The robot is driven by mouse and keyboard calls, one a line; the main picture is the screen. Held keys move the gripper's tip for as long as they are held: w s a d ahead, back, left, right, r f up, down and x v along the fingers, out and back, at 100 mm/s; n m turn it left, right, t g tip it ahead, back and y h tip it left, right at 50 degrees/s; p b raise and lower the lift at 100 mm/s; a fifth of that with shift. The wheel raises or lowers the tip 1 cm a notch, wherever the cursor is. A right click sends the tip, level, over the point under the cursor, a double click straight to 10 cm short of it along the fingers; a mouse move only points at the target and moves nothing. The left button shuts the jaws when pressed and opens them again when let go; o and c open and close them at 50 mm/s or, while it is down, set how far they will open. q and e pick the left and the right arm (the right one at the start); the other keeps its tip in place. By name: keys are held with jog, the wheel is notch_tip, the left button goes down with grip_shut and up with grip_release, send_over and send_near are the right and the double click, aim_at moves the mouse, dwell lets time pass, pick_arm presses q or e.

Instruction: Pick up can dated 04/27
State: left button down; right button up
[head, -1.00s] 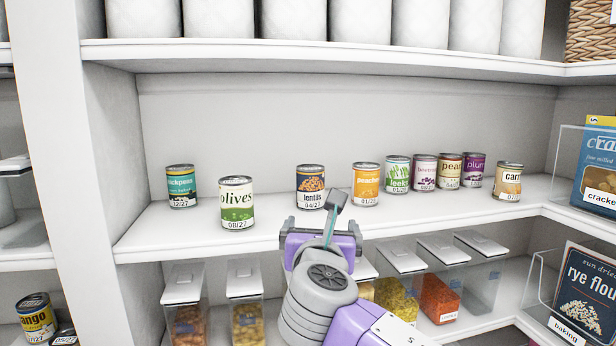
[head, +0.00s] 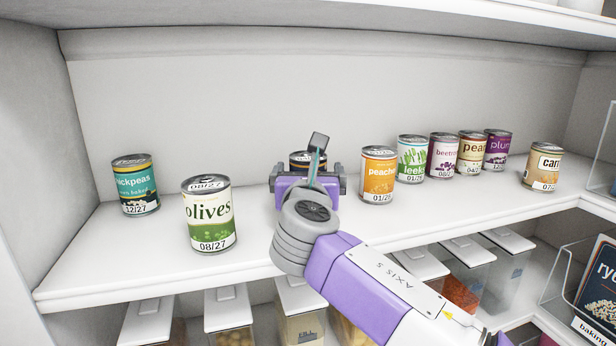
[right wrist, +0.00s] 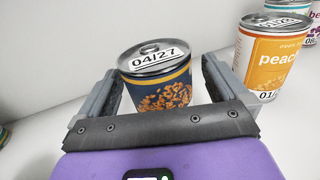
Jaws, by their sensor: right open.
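The can dated 04/27 stands upright on the middle shelf. In the head view only the top of this can (head: 299,157) shows behind my right gripper (head: 308,180), which hides the rest. In the right wrist view the can (right wrist: 160,92) has a dark blue label with orange lentils, and 04/27 is printed on its lid. My right gripper is open, with one finger on each side of the can. Small gaps seem to show between fingers and can; contact is not clear. My left gripper is not in view.
An orange peaches can (head: 379,176) stands close to the right, with several more cans beyond it. An olives can (head: 209,220) and a chickpeas can (head: 135,188) stand left. The shelf (head: 85,262) has a back wall behind the cans. Lidded bins (head: 228,308) sit below.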

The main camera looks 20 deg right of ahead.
jog(key=x, duration=0.3)
jog(key=shift+a, duration=0.1)
jog(key=shift+s, duration=0.1)
jog(key=c, duration=0.6)
jog(key=shift+r, duration=0.1)
jog(key=c, duration=0.6)
